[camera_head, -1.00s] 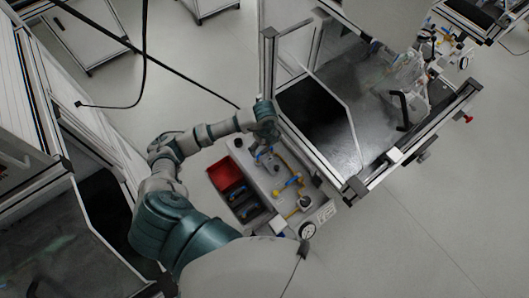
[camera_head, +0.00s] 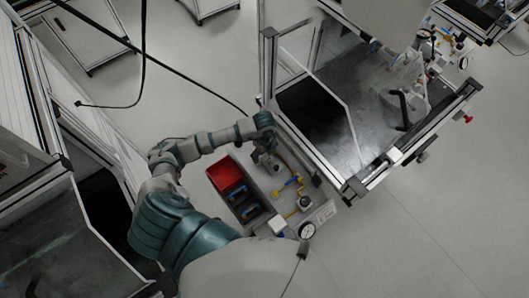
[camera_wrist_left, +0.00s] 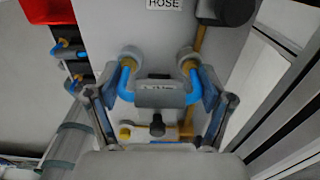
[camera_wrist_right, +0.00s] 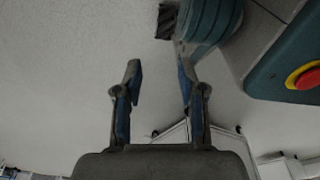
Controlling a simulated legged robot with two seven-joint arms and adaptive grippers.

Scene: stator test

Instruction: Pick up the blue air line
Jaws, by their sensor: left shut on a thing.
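The blue air line (camera_wrist_left: 126,78) is a short looped hose with a grey labelled sleeve in its middle. Its two ends meet pale round fittings on the grey panel in the left wrist view. My left gripper (camera_wrist_left: 160,92) has its fingers on both sides of the hose and is shut on it. In the head view my left gripper (camera_head: 267,150) is over the upper part of the panel and hides the hose. In the right wrist view my right gripper (camera_wrist_right: 160,85) is open and empty, above the floor.
A framed workstation (camera_head: 352,188) stands close on the right.

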